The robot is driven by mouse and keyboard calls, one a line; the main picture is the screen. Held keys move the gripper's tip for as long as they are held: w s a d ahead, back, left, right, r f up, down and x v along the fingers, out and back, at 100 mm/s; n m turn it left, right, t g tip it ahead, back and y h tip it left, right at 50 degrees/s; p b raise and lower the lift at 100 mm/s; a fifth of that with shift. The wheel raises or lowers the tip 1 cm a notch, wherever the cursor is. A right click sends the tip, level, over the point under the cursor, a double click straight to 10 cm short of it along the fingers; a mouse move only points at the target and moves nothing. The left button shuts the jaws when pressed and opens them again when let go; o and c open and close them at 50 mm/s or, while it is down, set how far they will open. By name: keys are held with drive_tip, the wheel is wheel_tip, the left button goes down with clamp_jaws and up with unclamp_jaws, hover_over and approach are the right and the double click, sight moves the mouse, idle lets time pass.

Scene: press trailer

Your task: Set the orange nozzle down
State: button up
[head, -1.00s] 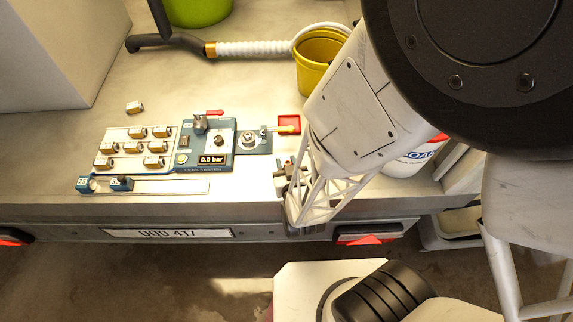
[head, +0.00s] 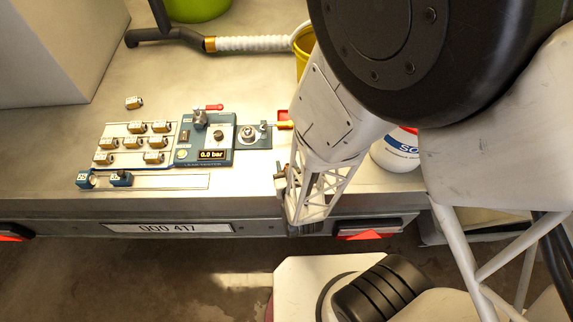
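A small orange nozzle (head: 284,125) lies at a small red tray (head: 284,114) on the bench, just right of the leak tester's round fitting (head: 249,134). My arm covers part of the tray and possibly part of the nozzle. My gripper (head: 280,178) is at the lower left of my white lattice arm link, near the bench's front edge. It is apart from the nozzle, below it in the picture.
The leak tester (head: 207,148) reads 0.0 bar. A plate with several brass fittings (head: 136,143) and two blue blocks (head: 104,179) lie to its left. A yellow bucket (head: 301,55), hose (head: 245,44) and white tub (head: 398,150) stand around. Bare bench shows behind the tester.

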drive_tip(key=o, duration=0.3)
drive_tip(key=shift+v, duration=3.9)
drive_tip(key=shift+a+r, duration=0.1)
drive_tip(key=shift+r, duration=0.05)
